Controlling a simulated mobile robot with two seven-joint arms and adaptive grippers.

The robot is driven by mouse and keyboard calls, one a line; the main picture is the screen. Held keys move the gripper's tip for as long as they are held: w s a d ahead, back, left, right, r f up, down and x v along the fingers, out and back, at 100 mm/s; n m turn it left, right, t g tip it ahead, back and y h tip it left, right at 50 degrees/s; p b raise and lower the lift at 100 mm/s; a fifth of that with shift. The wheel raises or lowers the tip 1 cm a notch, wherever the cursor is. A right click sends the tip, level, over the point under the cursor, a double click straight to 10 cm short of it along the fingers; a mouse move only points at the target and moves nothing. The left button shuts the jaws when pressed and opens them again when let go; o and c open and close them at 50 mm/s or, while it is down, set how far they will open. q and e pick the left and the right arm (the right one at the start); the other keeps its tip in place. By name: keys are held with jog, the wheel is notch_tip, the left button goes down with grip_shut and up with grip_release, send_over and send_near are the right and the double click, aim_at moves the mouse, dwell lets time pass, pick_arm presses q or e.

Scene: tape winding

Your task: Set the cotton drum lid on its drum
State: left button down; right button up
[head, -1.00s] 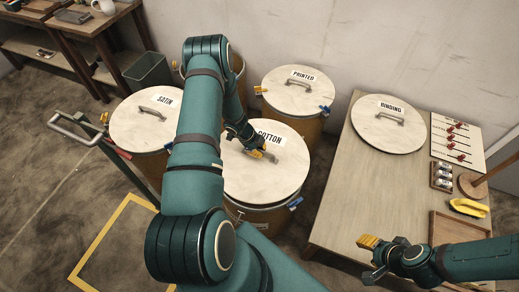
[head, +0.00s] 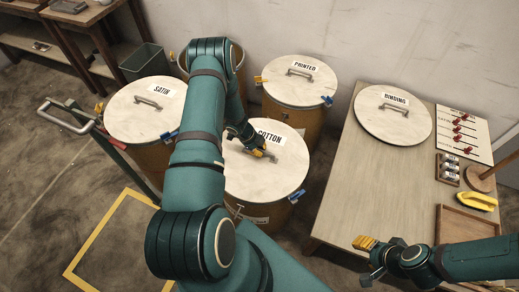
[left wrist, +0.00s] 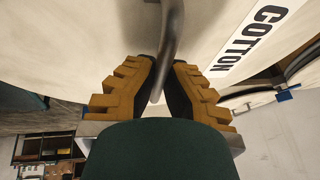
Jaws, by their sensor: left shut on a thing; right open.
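The round pale cotton lid (head: 284,180), labelled COTTON, lies over the top of its brown drum (head: 262,213). Whether it is fully seated all round I cannot tell, as my left arm covers its left side. My left gripper (head: 261,154) is shut on the lid's handle. In the left wrist view the grey handle (left wrist: 172,45) runs between the yellow fingers of the left gripper (left wrist: 160,95), beside the COTTON label (left wrist: 262,35).
The satin drum lid (head: 125,118) is at left and the printed drum lid (head: 298,90) behind. The binding lid (head: 385,128) lies on the wooden table (head: 350,190) at right. A yellow tool (head: 478,201) and a tray (head: 462,226) are at the table's right. A green bin (head: 145,64) stands at the back left.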

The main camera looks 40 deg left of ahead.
pick_arm(q)
jog(key=c, duration=1.1)
grip_release()
jog(key=shift+o, duration=0.2)
jog(key=v, duration=1.2)
jog(key=shift+w+d+r, duration=0.1)
jog(key=w+d+n+t, duration=0.25)
jog(key=d+n, duration=0.55)
jog(key=d, duration=1)
jog(key=s+d+r+n+g, duration=0.2)
jog(key=s+d+n+g, duration=0.2)
jog(key=s+d+n, duration=0.4)
jog(key=s+d, duration=0.4)
jog(key=d, duration=0.3)
jog(key=shift+d+r+n, duration=0.3)
jog(key=shift+d+r, duration=0.1)
